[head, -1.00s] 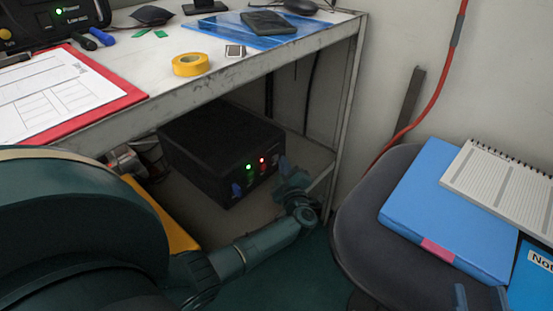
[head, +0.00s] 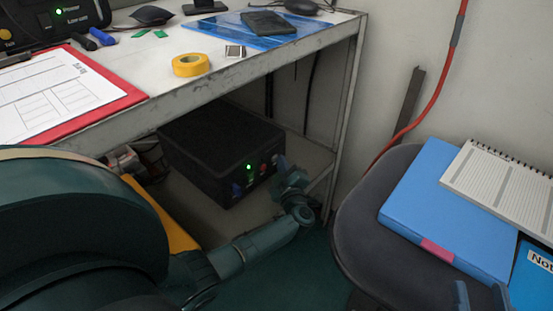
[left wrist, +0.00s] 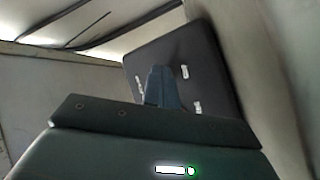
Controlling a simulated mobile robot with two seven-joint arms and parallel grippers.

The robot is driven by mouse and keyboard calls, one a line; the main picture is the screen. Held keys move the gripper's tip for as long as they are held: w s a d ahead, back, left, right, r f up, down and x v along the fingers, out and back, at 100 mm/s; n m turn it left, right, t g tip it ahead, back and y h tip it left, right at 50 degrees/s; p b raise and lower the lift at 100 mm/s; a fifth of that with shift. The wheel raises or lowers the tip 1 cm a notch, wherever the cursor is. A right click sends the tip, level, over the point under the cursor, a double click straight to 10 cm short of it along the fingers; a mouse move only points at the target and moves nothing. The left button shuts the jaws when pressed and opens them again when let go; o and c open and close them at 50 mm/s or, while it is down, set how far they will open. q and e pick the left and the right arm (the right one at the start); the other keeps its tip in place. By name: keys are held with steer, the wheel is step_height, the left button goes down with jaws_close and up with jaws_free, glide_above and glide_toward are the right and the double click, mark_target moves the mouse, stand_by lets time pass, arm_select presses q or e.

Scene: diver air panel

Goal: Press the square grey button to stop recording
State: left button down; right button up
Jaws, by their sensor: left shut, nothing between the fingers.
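A black box (head: 205,150) with small lights and controls on its front stands on the shelf under the bench. A green light (head: 249,166) is lit and a round red control (head: 264,169) looks dark. The square grey button cannot be made out for certain. My left gripper (head: 282,165) is shut and empty at the right end of the front, hiding part of it; touching or apart, I cannot tell. In the left wrist view the shut fingers (left wrist: 158,82) overlap the box (left wrist: 205,60), whose front shows pale marks. My right gripper (head: 482,294) is open and empty at the bottom right.
The bench (head: 290,58) above carries yellow tape (head: 190,65), a blue folder (head: 225,30) and a red clipboard (head: 130,95). Its leg (head: 345,120) stands right of the box. A chair (head: 360,200) holds a blue binder (head: 440,215) and a notepad (head: 500,180).

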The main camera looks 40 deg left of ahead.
arm_select(q)
steer(key=shift+d, duration=0.7)
